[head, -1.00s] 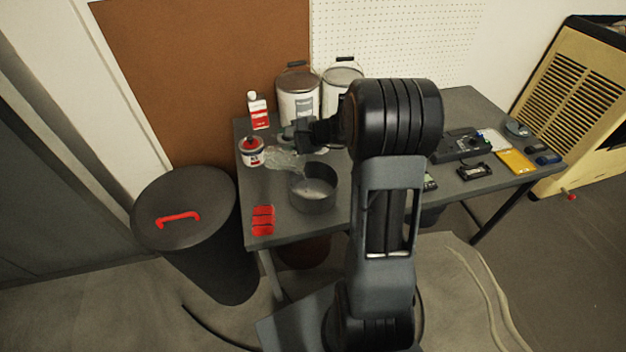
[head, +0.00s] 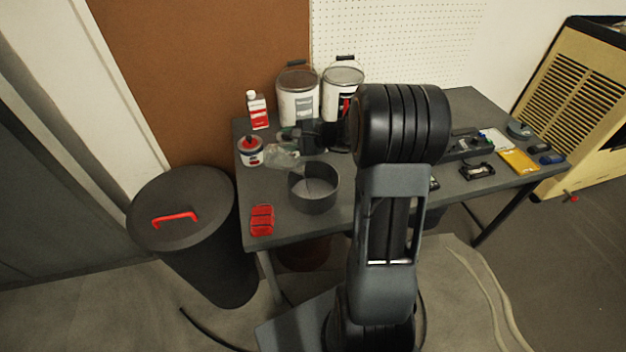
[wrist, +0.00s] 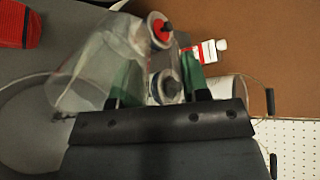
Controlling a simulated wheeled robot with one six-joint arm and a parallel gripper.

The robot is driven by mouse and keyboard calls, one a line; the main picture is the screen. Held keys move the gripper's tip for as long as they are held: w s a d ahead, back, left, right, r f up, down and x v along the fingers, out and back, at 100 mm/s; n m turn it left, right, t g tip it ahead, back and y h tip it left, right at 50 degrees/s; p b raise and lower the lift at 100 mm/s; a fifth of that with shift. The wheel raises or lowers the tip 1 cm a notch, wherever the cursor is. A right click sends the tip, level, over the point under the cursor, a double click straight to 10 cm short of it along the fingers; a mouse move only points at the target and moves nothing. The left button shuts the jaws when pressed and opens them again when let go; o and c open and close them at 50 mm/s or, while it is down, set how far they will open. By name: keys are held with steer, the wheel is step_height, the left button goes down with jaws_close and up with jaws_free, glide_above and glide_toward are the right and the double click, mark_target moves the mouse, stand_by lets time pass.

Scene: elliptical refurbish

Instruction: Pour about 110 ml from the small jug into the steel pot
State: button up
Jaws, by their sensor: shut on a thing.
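The small jug (head: 282,156) is clear and tilted, with its mouth toward the left; it also shows large in the wrist view (wrist: 85,65). My gripper (head: 294,139) is shut on it, its fingertips (wrist: 158,98) at the near side of the jug in the wrist view. The steel pot (head: 314,203) is round, grey and open, standing on the table just in front of and below the jug. Part of the pot (wrist: 22,130) shows at the left of the wrist view. I cannot tell the liquid level in either.
A red-capped can (head: 250,156), a white and red bottle (head: 259,112) and paint buckets (head: 298,105) stand behind. A red object (head: 262,220) lies at the front left of the table (head: 285,228). Tools lie at the right. A lidded bin (head: 190,230) stands left.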

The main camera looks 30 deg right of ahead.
steer(key=shift+s+d+r+t+y+b, duration=0.25)
steer(key=shift+s+d+t+y+b, duration=0.45)
steer(key=shift+b, duration=0.95)
